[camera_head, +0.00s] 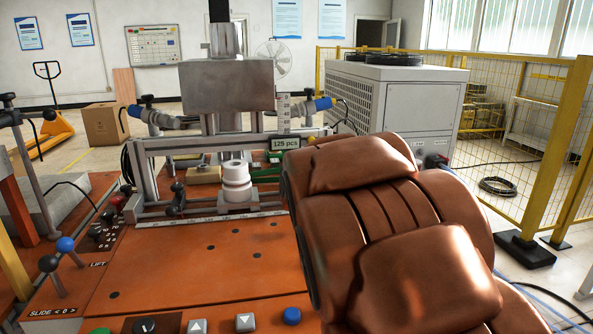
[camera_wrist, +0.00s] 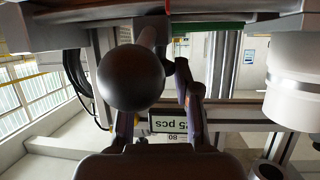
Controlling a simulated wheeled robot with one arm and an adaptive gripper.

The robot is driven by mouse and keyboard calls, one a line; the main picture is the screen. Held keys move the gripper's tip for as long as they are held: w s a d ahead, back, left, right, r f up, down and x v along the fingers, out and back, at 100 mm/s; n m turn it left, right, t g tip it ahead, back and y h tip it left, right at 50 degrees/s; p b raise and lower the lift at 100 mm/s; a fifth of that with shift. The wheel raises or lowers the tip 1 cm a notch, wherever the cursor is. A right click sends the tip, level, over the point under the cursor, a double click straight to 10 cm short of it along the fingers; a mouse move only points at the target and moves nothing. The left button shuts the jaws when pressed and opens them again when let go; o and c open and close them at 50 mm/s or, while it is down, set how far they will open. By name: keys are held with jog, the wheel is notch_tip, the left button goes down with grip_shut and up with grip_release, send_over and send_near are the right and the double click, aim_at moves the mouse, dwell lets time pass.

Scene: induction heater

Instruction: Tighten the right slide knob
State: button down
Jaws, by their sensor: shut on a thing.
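The right slide knob (camera_wrist: 130,78), a dark ball on a short stem, is large in the wrist view. My gripper (camera_wrist: 168,62) has its dark fingers close around the stem side of the knob, and it is shut on it. The exact contact is partly hidden by the ball. In the head view my bulky brown arm covers the gripper and the right end of the slide. A grey crossbar frame (camera_head: 160,147) with a scale strip stands behind the orange table (camera_head: 200,265).
A white stepped cylinder (camera_head: 236,185) stands in the middle of the fixture and also shows at right in the wrist view (camera_wrist: 295,85). A "125 pcs" display (camera_head: 285,143) hangs behind it. Blue and black levers (camera_head: 66,245) stand at left.

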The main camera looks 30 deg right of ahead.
jog(key=shift+w+a+r+m+g+h+p, duration=0.1)
jog(key=shift+r+m+g+h+p, duration=0.1)
jog(key=shift+m+g+h+p, duration=0.65)
jog(key=shift+f+m+g+h+p, duration=0.1)
jog(key=shift+m+g+h+p, duration=0.25)
jog(key=shift+m+h+p, duration=0.5)
jog(key=c, duration=0.9)
grip_release()
jog(key=shift+a, duration=0.1)
jog(key=shift+v, duration=5.95)
